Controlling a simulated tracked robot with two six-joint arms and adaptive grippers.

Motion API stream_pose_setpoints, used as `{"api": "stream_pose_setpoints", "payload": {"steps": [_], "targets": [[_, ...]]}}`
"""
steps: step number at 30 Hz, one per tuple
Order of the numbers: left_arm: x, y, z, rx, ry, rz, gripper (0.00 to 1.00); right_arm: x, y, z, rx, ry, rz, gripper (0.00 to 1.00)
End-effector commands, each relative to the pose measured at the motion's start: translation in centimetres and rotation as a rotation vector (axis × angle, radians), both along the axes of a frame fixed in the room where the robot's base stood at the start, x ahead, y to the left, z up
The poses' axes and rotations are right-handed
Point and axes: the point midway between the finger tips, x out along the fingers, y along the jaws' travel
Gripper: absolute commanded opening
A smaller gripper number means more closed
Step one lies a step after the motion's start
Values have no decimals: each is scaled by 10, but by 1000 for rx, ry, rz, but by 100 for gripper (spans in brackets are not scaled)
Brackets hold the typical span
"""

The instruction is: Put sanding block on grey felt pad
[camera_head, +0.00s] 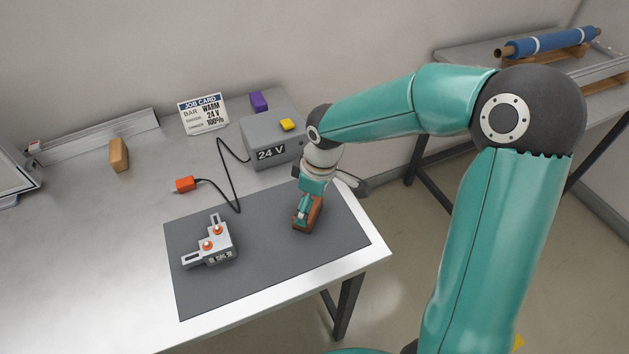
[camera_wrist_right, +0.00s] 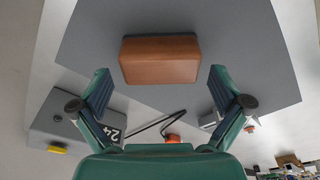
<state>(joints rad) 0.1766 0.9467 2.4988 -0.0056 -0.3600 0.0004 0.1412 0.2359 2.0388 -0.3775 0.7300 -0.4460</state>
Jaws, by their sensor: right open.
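The brown block (camera_head: 314,214), which looks like the sanding block, lies on the grey felt pad (camera_head: 265,263) near its right end. My right gripper (camera_head: 301,217) is low over it and partly hides it in the head view. In the right wrist view the block (camera_wrist_right: 160,62) lies on the pad (camera_wrist_right: 237,45), just beyond the spread fingertips and centred between them. The right gripper is open, and its fingers show a gap to the block on both sides. My left gripper is not in view.
A grey metal bracket (camera_head: 222,243) with orange knobs lies on the pad's left half. Behind are a 24 V box (camera_head: 262,135) with a yellow block (camera_head: 287,124), a cable with an orange connector (camera_head: 185,184), a tan block (camera_head: 119,155) and a job card (camera_head: 204,113).

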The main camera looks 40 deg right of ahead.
Motion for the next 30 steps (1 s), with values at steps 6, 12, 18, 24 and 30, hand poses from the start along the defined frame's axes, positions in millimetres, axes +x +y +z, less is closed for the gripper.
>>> {"api": "stream_pose_setpoints", "payload": {"steps": [6,12,18,24,30], "targets": [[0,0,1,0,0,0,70,-5,-4,47,-1,-6,0,100],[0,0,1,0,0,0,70,-9,-6,78,0,-4,1,100],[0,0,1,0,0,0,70,-11,-7,89,1,0,2,100],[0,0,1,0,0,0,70,-12,-7,90,0,1,2,100],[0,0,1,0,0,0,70,-12,-7,90,0,1,1,100]]}}
